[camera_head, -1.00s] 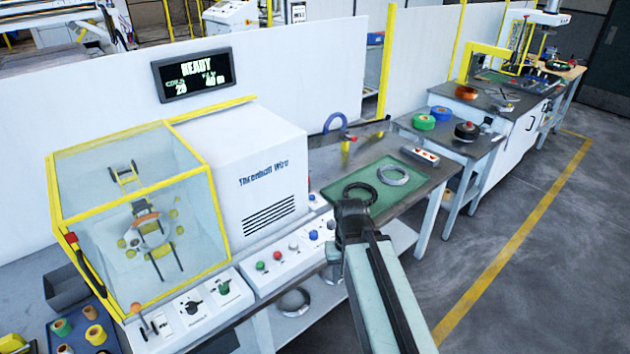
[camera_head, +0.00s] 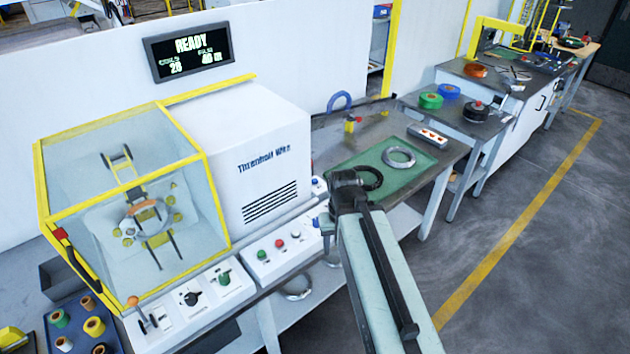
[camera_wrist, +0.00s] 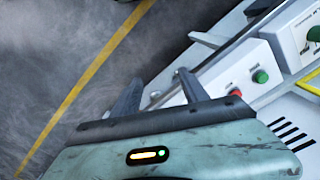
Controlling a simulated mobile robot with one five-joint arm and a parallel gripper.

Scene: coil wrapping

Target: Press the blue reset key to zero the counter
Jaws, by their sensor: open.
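The blue key (camera_head: 316,222) is at the right end of a row of green (camera_head: 261,254), red (camera_head: 279,244) and white keys on the white control panel (camera_head: 285,255) in the head view. My gripper (camera_head: 347,182) is right of the blue key and apart from it, seen mostly from behind. In the wrist view the two fingers of my gripper (camera_wrist: 158,88) are spread with nothing between them. The red key (camera_wrist: 236,91) and green key (camera_wrist: 260,76) show right of the fingers there; I do not see the blue key in that view. The counter display (camera_head: 188,52) reads READY.
A green mat (camera_head: 415,172) with a dark ring and a grey ring lies just beyond my gripper. The yellow-framed guard (camera_head: 120,205) stands at left, with a second panel of knobs (camera_head: 190,298) in front. Open floor lies to the right.

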